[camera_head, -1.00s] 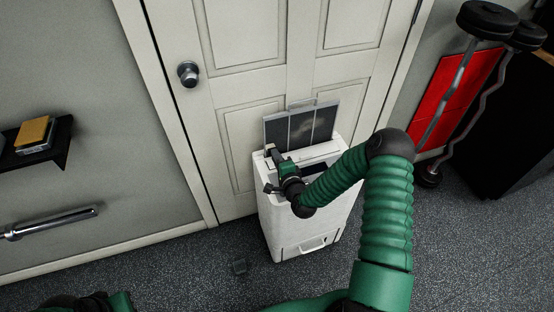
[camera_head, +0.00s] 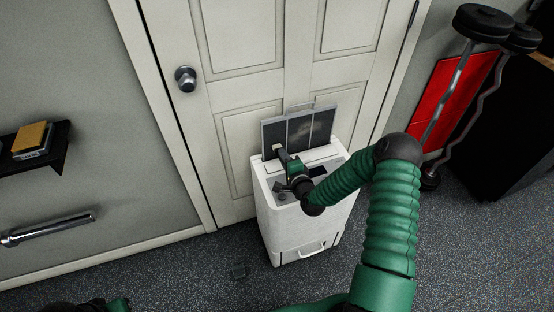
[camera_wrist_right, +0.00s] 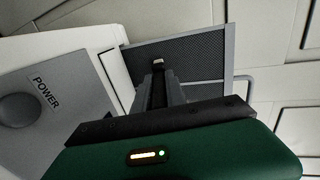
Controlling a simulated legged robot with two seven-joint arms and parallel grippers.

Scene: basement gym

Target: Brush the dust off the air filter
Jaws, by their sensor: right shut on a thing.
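The air filter (camera_head: 296,130) is a dark mesh panel in a light grey frame, upright at the back of a white appliance (camera_head: 303,228). Paler, dusty-looking smears show on its right part. My right gripper (camera_head: 285,162) is above the appliance's top, in front of the filter's left part. It is shut on a small pale-tipped thing that looks like a brush (camera_head: 277,149). Its tip also shows in the right wrist view (camera_wrist_right: 158,64), in front of the filter mesh (camera_wrist_right: 195,55); I cannot tell whether it touches. The handle is mostly hidden.
The appliance stands close to a white panelled door (camera_head: 235,85). Its top has a POWER knob (camera_wrist_right: 22,108). A wall shelf (camera_head: 60,150) and a metal bar (camera_head: 48,228) are at the left. Barbells (camera_head: 455,80) lean at the right. The floor around is mostly clear.

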